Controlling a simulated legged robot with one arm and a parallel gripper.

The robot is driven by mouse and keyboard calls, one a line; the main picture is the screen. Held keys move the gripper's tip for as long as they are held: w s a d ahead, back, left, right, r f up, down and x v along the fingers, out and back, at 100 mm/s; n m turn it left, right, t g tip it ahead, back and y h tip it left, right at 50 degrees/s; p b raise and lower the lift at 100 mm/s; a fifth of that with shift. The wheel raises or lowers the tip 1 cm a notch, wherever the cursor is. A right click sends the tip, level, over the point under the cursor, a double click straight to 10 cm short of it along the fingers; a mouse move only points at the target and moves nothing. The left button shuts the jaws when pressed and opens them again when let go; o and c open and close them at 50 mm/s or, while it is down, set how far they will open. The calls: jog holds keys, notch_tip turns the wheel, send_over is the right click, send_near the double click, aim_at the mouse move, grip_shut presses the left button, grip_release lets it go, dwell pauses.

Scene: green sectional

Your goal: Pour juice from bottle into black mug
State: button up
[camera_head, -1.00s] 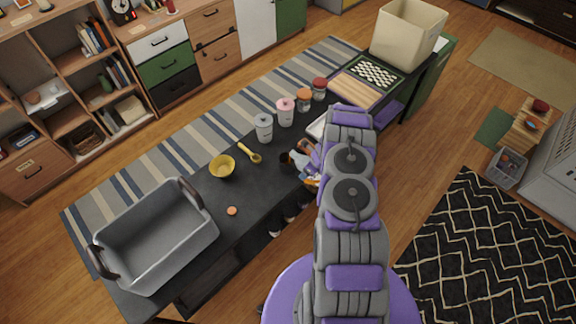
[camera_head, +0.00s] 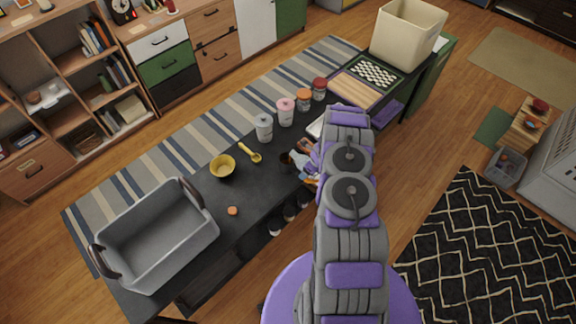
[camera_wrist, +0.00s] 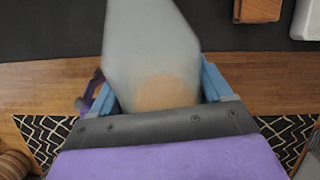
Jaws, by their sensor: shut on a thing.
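My gripper (camera_wrist: 158,90) is shut on a pale, translucent bottle (camera_wrist: 150,45), its blue fingers on either side of it. Orange-brown juice (camera_wrist: 165,92) shows inside the bottle, at the end near the gripper. In the head view my gripper (camera_head: 310,178) is at the front edge of the dark table, partly hidden by my arm; the bottle (camera_head: 300,159) shows only in part there. A small dark mug (camera_head: 286,158), seemingly the black one, stands just left of the bottle. I cannot tell whether they touch or whether juice is flowing.
The dark table (camera_head: 262,187) also bears a grey basin (camera_head: 150,245), a yellow bowl (camera_head: 222,166), a yellow scoop (camera_head: 250,152), an orange lid (camera_head: 232,211), several lidded jars (camera_head: 264,128) and a cutting board (camera_head: 355,91). The table is bare around the orange lid.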

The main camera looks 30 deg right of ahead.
jog(key=shift+s+r+g+h+p, duration=0.1)
jog(key=shift+r+g+h+p, duration=0.35)
jog(key=shift+p, duration=1.3)
dwell(0.8)
jog(key=shift+d+f+b, duration=0.1)
jog(key=shift+f+b, duration=0.05)
jog(key=shift+b, duration=0.3)
jog(key=b, duration=0.2)
jog(key=shift+f+y+b, duration=0.25)
jog(key=shift+f+b, duration=0.05)
jog(key=shift+b, duration=0.1)
jog(key=b, duration=0.3)
jog(key=shift+t+b, duration=0.35)
jog(key=shift+w+b, duration=0.2)
jog(key=shift+b, duration=0.4)
jog(key=b, duration=0.4)
jog(key=shift+w+f+t+y+b, duration=0.1)
jog(key=shift+f+t+y+b, duration=0.1)
jog(key=shift+t+y+b, duration=0.2)
jog(key=b, duration=0.3)
jog(key=shift+a+f+t+b, duration=0.1)
jog(key=shift+a+t+b, duration=0.1)
jog(key=shift+t+b, duration=0.15)
jog(key=shift+w+t+y+b, duration=0.1)
jog(key=shift+t+y+b, duration=0.2)
jog(key=shift+b, duration=0.2)
jog(key=shift+r+b, duration=0.25)
jog(key=shift+b, duration=0.05)
